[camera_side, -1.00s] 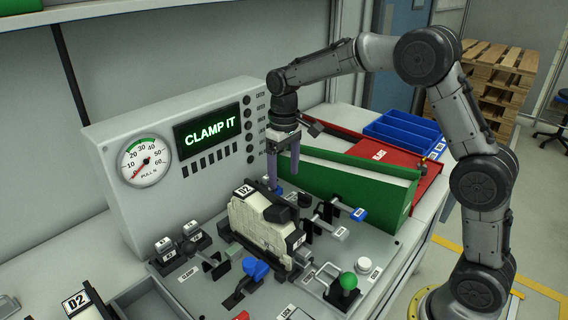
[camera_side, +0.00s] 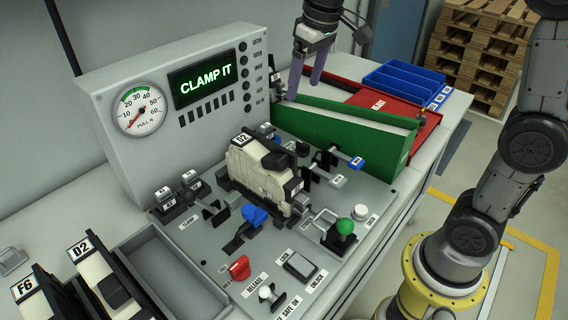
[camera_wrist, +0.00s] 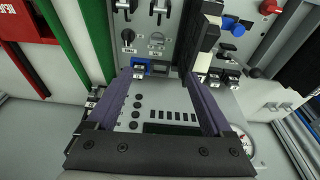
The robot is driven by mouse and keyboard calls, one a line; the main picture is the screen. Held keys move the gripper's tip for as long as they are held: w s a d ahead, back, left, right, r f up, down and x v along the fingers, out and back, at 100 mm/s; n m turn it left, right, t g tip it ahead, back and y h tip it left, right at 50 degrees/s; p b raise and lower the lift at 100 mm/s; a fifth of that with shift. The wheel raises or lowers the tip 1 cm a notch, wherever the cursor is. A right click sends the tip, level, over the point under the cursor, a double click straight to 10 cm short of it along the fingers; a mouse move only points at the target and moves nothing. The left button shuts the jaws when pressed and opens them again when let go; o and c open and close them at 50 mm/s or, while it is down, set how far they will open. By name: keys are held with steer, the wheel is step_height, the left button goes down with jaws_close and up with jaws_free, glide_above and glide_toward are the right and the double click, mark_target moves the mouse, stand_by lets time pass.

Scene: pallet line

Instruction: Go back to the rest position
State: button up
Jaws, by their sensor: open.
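My gripper (camera_side: 305,88) is open and empty, with two purple fingers pointing down, above the green bin at the back right in the side view. Its fingers (camera_wrist: 168,108) stand wide apart in the wrist view, with nothing between them. A white module marked D2 (camera_side: 258,172) is seated upright in the fixture on the grey panel (camera_side: 195,242), clear of my gripper. The console behind the panel has a display (camera_side: 207,80) that reads CLAMP IT and a dial (camera_side: 138,108) with its needle near zero.
The green bin (camera_side: 345,125), a red tray (camera_side: 420,125) and a blue tray (camera_side: 405,82) stand at the back right. The panel carries a blue lever (camera_side: 254,215), a red knob (camera_side: 239,268) and a green button (camera_side: 345,227).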

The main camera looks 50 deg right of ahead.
steer(key=s+r+t, duration=0.1)
steer(key=s+r, duration=0.2)
steer(key=s, duration=0.4)
steer(key=s+f+t, duration=0.1)
steer(key=s+f, duration=0.3)
steer(key=s, duration=0.3)
steer(key=s+a+f+t, duration=0.1)
steer(key=s+f, duration=0.3)
steer(key=s, duration=0.4)
steer(key=shift+f, duration=0.2)
steer(key=shift+c, duration=0.3)
